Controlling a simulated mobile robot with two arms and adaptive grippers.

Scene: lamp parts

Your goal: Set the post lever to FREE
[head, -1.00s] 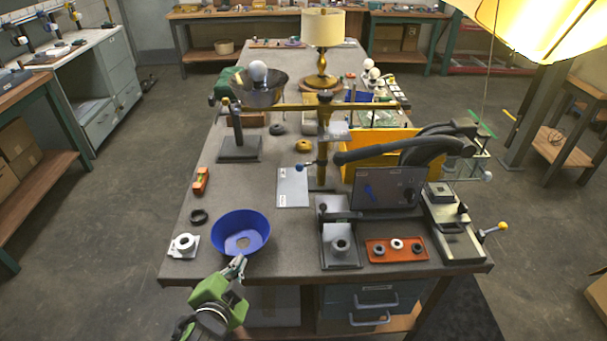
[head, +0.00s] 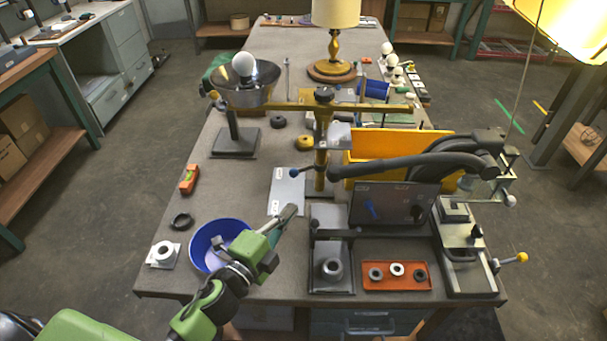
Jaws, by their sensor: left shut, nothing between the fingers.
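The brass post (head: 322,152) stands upright near the middle of the bench. My left gripper (head: 288,213) is shut and empty, just below the plate's lower right edge. It looks apart from the lever. My right gripper is not in view.
A blue bowl (head: 206,238) sits left of my left gripper, partly behind my arm. A dark jointed lamp arm (head: 400,166) reaches in from the right. A yellow bin (head: 378,142) and an orange tray (head: 382,283) with rings lie right.

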